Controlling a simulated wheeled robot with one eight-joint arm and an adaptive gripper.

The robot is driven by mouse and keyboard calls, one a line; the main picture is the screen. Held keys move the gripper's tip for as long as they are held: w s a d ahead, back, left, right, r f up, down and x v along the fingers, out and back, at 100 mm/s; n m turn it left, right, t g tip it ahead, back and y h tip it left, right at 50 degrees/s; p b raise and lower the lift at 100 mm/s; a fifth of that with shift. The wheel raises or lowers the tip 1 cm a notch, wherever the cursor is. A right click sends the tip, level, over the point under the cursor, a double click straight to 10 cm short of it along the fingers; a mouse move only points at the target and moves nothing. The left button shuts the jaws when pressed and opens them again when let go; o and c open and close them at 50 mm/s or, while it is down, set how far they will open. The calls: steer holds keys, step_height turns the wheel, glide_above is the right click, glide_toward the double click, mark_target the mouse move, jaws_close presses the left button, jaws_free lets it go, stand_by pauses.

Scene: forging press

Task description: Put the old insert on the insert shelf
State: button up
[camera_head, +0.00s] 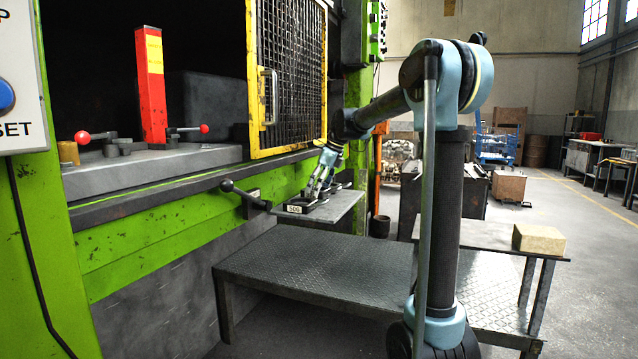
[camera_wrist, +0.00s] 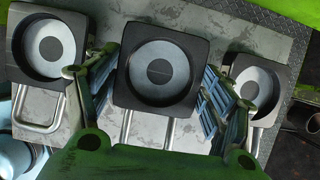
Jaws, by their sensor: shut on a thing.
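My gripper (camera_wrist: 160,90) is shut on the middle insert, a dark square block with a round grey recess (camera_wrist: 137,88). The insert sits at or just above the grey insert shelf (camera_wrist: 205,35); I cannot tell whether it touches. Its U-shaped handle points back toward my palm. Two similar inserts, one at left (camera_wrist: 48,45) and one at right (camera_wrist: 262,80), lie on the shelf on either side. In the head view my gripper (camera_head: 314,196) reaches down to the shelf (camera_head: 338,210) beside the press, hiding most of the inserts. A label reading 506 is at the shelf's near end.
The green press has an open yellow mesh guard (camera_head: 290,75) above the shelf. A black-knobbed lever (camera_head: 243,193) juts out near the shelf. A red post (camera_head: 151,85) stands on the press bed. A low metal platform (camera_head: 310,268) and a tan block (camera_head: 538,239) are in front.

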steer(key=shift+f, duration=0.55)
steer(key=o, duration=2.1)
steer(key=v, duration=1.2)
steer(key=s+d+f+n+h, duration=0.1)
steer(key=s+d+f+n, duration=0.5)
steer(key=s+f, duration=0.5)
steer(key=s+d+f+n+h, duration=0.1)
steer(key=s+d+f+n, duration=0.6)
steer(key=s+f, duration=0.4)
steer(key=s+d+f+n+h, duration=0.2)
steer(key=s+d+f+n, duration=0.4)
steer(key=s, duration=1.1)
steer(key=shift+d+f+n+t, duration=0.2)
steer(key=shift+f+n, duration=0.6)
steer(key=shift+f, duration=0.65)
steer(key=shift+d+f+n+t, duration=0.15)
steer(key=shift+f+n, duration=0.65)
steer(key=shift+f, duration=0.65)
